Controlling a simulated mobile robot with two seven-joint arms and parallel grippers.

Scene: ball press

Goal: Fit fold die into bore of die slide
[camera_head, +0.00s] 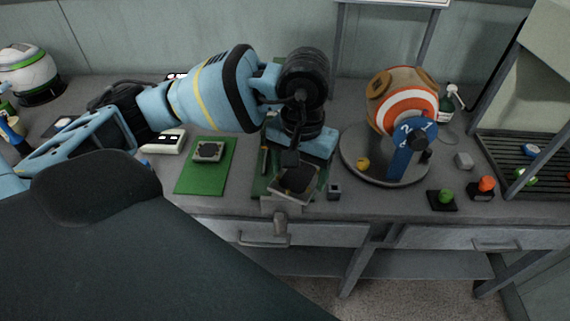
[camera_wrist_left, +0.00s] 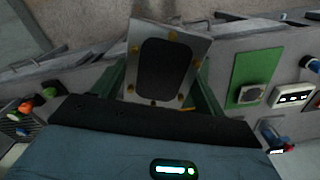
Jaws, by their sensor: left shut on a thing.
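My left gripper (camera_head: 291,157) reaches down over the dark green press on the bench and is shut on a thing. Just below it is a square metal block with a dark rounded face and brass screws, which I take for the fold die (camera_head: 297,182). It looks tilted, and it fills the upper middle of the left wrist view (camera_wrist_left: 164,68). A grey piece, seemingly the die slide (camera_head: 279,202), juts from the press front beneath the block, with a handle below. Its bore is hidden, and I cannot tell whether the block touches it. My right gripper is out of view.
A green mat (camera_head: 192,181) with a small grey block (camera_head: 208,152) lies left of the press. A striped ball (camera_head: 402,98) stands on a round grey plate (camera_head: 362,171) at the right. Green (camera_head: 445,197) and orange (camera_head: 486,185) buttons sit near the front edge, beside a rack.

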